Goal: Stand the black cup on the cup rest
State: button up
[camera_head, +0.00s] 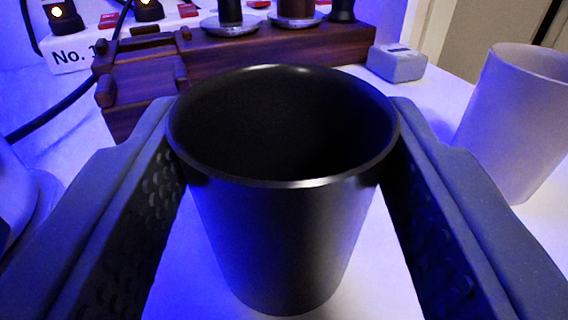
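The black cup (280,240) stands upright in the middle of the camera_head view, open end up and empty inside. My gripper (285,135) has one finger on each side of it. Both fingers meet the cup's sides just under the rim, and the rim covers part of the fingertips. The gripper looks shut on the cup. I cannot tell whether the cup's base touches the white surface below. I cannot make out a cup rest for certain.
A dark wooden stand (230,58) with round metal pieces on top lies behind the cup. A small grey box (396,66) is at its right end. A pale cup (520,120) stands at right. A white switch panel (70,50) and black cable (60,118) are at left.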

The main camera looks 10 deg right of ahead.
jog(key=shift+f, duration=0.25)
jog(key=o, duration=1)
jog(key=shift+o, duration=0.2)
jog(key=shift+r, duration=0.15)
jog(key=s+a, duration=0.1)
jog(key=s, duration=1.2)
jog(key=shift+s+a+r+p, duration=0.2)
jog(key=shift+s+r+p, duration=0.05)
jog(key=shift+r+p, duration=0.1)
jog(key=shift+o, duration=0.4)
jog(key=shift+s, duration=0.1)
jog(key=b, duration=0.3)
jog(key=shift+s+f, duration=0.2)
jog(key=shift+f, duration=0.15)
